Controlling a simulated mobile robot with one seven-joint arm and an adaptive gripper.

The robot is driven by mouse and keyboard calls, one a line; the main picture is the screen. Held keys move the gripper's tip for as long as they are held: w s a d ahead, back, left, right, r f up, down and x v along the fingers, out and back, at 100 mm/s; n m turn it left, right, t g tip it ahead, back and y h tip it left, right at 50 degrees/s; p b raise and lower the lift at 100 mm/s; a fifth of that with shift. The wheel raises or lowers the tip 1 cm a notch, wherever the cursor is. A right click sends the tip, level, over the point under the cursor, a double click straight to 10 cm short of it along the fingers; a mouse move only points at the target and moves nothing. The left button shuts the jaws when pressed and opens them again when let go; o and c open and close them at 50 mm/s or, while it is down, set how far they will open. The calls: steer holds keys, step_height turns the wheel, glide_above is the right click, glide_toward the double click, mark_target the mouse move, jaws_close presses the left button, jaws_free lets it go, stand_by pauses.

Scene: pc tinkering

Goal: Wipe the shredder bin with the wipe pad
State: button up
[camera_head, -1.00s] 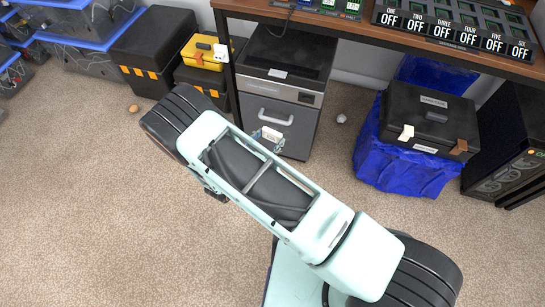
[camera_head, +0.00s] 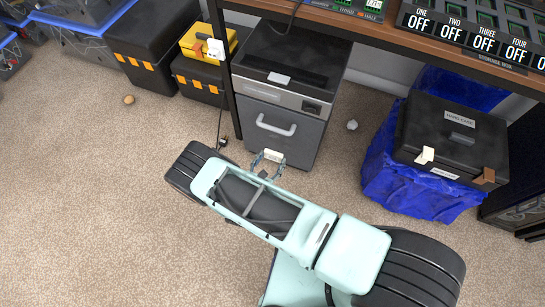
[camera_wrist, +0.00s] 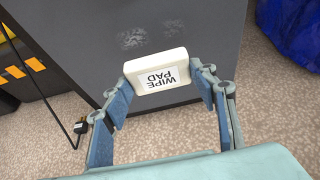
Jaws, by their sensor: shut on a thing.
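The shredder bin (camera_head: 310,147) is a dark grey cabinet under the desk, with a light handle and a black shredder top. In the wrist view its dark panel (camera_wrist: 220,45) carries two pale smudge patches (camera_wrist: 132,40). My gripper (camera_wrist: 160,84) is shut on the white wipe pad (camera_wrist: 150,67), whose label reads "WIPE PAD" upside down. In the head view my gripper (camera_head: 267,168) and the wipe pad (camera_head: 272,156) are at the lower front of the bin, below the handle. I cannot tell whether the pad touches the panel.
A black case (camera_head: 455,130) sits on a blue-covered box (camera_head: 400,190) at the right. Black and yellow toolboxes (camera_head: 205,42) stand left of the bin. A cable with a plug (camera_wrist: 80,128) lies near the bin's left side. The carpet (camera_head: 90,210) in front is largely clear.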

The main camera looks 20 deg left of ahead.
mark_target(280, 144)
steer(key=shift+x, duration=2.75)
steer(key=shift+s+f, duration=0.1)
steer(key=shift+f, duration=0.05)
steer(key=shift+w, duration=0.75)
